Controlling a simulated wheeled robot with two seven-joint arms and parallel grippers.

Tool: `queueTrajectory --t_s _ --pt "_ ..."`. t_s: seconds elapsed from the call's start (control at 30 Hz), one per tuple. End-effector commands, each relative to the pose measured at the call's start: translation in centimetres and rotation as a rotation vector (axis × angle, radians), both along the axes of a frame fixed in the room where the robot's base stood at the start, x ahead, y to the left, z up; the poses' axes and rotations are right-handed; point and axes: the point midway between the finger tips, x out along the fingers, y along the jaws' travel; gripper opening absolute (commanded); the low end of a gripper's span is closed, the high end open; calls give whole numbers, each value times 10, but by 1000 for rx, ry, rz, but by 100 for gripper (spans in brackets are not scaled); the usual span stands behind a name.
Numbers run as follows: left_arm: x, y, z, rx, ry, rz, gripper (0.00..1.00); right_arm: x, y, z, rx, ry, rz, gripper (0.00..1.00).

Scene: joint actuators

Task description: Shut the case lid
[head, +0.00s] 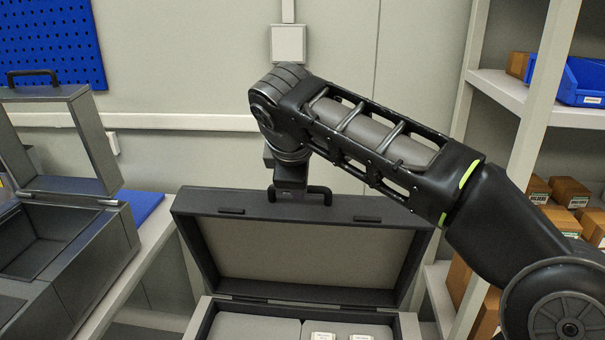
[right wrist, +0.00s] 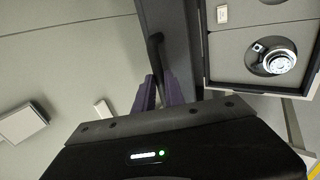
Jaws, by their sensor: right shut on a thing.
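The dark grey case (head: 204,324) stands open in the lower middle of the head view, and its lid (head: 310,250) stands up at the back with the pale lining facing me. A black handle (head: 320,192) is on the lid's top edge. My right gripper (head: 287,190) reaches down to it from above and is shut on the handle, which also shows between the fingers in the right wrist view (right wrist: 155,50). In that view the case interior (right wrist: 225,42) holds a round actuator (right wrist: 272,60). My left gripper is out of view.
A grey box with its own raised lid (head: 85,130) and handle stands on the bench at the left. Shelves (head: 530,100) with a blue bin (head: 580,80) and cardboard boxes (head: 570,192) stand at the right. A plain wall is behind the case.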

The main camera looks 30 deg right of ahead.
Motion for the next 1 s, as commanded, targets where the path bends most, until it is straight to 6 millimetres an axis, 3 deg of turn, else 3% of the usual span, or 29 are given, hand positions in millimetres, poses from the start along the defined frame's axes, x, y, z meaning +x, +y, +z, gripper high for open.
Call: queueTrajectory --t_s 0.1,0.3,0.73,0.77,1.0 --pt "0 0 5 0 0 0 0 -22 16 -7 1 9 -1 0" --pt "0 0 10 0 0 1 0 -39 32 -16 2 10 -3 0" --pt "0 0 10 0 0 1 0 -43 35 -20 3 12 -4 0" --pt "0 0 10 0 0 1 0 -43 35 -20 3 12 -4 15" --pt "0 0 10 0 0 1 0 -42 35 -19 3 8 -2 35"
